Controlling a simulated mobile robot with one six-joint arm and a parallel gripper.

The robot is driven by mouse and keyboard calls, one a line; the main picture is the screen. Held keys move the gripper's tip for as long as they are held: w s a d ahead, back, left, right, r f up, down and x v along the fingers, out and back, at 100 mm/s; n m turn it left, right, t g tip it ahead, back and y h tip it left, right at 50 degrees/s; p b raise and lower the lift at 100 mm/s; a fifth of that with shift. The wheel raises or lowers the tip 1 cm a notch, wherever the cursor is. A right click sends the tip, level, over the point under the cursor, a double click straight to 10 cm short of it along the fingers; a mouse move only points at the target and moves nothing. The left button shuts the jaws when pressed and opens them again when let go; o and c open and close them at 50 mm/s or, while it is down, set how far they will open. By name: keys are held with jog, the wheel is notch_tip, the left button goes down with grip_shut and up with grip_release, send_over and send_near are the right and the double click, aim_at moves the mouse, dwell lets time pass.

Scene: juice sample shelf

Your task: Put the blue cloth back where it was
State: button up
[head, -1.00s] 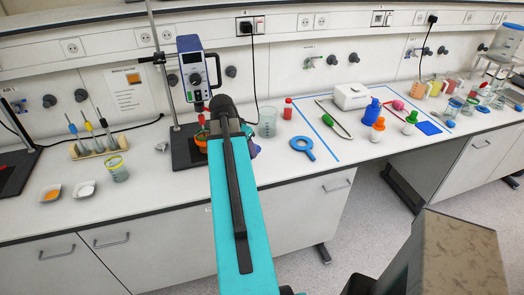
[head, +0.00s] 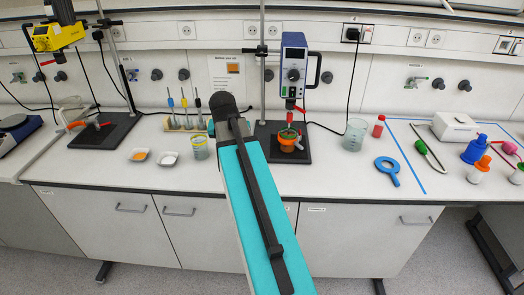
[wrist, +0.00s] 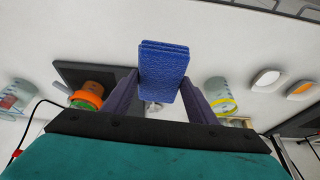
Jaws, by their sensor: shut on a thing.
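The blue cloth (wrist: 165,62) is a folded, layered, textured piece in the wrist view. My gripper (wrist: 160,88) is shut on it, one dark finger on each side, and the cloth extends past the fingertips. The white bench top (wrist: 100,30) lies behind it, with the cloth apparently held clear of it. In the head view my teal arm reaches over the bench and hides the gripper and the cloth.
Yellow-banded beaker (head: 199,148) and two small dishes (head: 168,158) are left. Blue tape (head: 405,155) marks the right.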

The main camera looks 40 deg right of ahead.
jog(key=w+a+n+y+b, duration=0.1)
jog(key=w+a+n, duration=0.2)
jog(key=a, duration=0.7)
jog(key=w+a+r+n+t+y+b, duration=0.1)
jog(key=w+a+n, duration=0.2)
jog(key=a, duration=0.8)
jog(key=w+a+r+n+y+b, duration=0.1)
jog(key=w+a+n+b, duration=0.1)
jog(key=a, duration=0.8)
jog(key=shift+w+a+n, duration=0.3)
jog(key=shift+w+n, duration=0.2)
jog(key=shift+n, duration=0.4)
